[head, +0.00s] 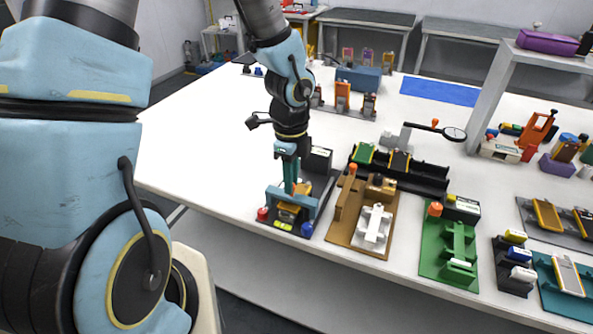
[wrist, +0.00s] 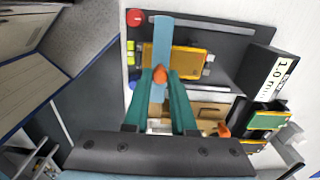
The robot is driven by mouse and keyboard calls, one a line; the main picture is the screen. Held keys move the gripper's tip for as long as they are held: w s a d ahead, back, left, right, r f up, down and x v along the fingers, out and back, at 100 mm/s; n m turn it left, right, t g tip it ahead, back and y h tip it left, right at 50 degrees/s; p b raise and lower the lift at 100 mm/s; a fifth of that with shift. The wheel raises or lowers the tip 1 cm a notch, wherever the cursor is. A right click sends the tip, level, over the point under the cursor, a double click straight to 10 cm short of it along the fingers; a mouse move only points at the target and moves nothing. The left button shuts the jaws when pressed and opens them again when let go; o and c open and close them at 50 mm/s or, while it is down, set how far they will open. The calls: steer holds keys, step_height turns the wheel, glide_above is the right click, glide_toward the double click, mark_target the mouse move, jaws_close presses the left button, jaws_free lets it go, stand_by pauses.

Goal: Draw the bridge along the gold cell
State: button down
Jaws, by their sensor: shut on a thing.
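The blue bridge (head: 276,196) stands across a black-based station at the table's front edge. In the wrist view its light blue bar (wrist: 162,37) crosses over the gold cell (wrist: 189,61), toward the cell's left end. My gripper (head: 290,191) points down with its teal fingers shut on the bridge's orange knob (wrist: 159,73). The gold cell also shows in the head view (head: 287,217), partly hidden behind the bridge. Most of the cell lies to the right of the bar in the wrist view.
The black base (wrist: 215,32) carries a red button (wrist: 135,17) and a dark box (wrist: 268,72) with a white label. A brown fixture (head: 346,226) stands close to the right, then a green one (head: 447,255). The white table (head: 200,130) is clear to the left.

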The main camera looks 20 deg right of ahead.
steer(key=shift+s+a, duration=0.1)
steer(key=shift+s, duration=0.05)
steer(key=c, duration=0.7)
jaws_free()
steer(key=shift+c, duration=0.2)
step_height(320, 180, up, 11)
steer(key=shift+f, duration=0.1)
